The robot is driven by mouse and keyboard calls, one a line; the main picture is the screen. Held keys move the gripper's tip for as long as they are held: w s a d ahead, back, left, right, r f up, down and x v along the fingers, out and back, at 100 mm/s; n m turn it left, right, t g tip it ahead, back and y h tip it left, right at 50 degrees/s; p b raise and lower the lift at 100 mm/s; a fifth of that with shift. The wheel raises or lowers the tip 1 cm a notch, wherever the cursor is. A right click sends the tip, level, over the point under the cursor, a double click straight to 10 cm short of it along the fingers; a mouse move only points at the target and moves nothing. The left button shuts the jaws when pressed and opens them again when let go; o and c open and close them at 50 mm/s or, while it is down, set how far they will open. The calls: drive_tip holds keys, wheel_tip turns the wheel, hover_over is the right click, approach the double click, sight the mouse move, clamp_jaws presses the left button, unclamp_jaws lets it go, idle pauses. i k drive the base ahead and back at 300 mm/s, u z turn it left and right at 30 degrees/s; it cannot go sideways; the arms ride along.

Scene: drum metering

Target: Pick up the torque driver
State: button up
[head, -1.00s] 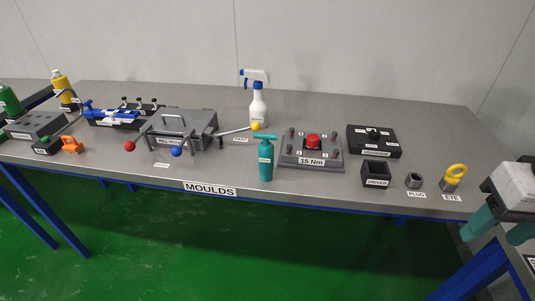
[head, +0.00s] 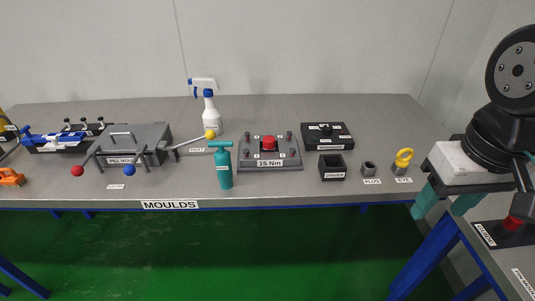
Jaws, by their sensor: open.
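The torque driver (head: 223,168) is teal with a T-shaped top. It stands upright near the front edge of the grey table, left of the 15 Nm fixture. A black square holder labelled DRIVER (head: 332,170) stands to its right and looks empty. My gripper (head: 444,205) is at the right of the head view, with a white body and two teal fingers pointing down. Its fingers are apart with nothing seen between them. It is well to the right of the driver, past the table's right end.
The grey fixture with a red button (head: 268,153) stands just right of the driver. A spray bottle (head: 208,110) stands behind, and a grey mould with ball-ended levers (head: 140,143) is at left. The plug (head: 368,169) and yellow eye (head: 403,159) are at right. Another table surface (head: 502,262) is at lower right.

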sight(222, 158)
drive_tip(key=k, duration=0.5)
drive_tip(key=u, duration=1.9)
drive_tip(key=i, duration=1.3)
drive_tip(key=z, duration=1.9)
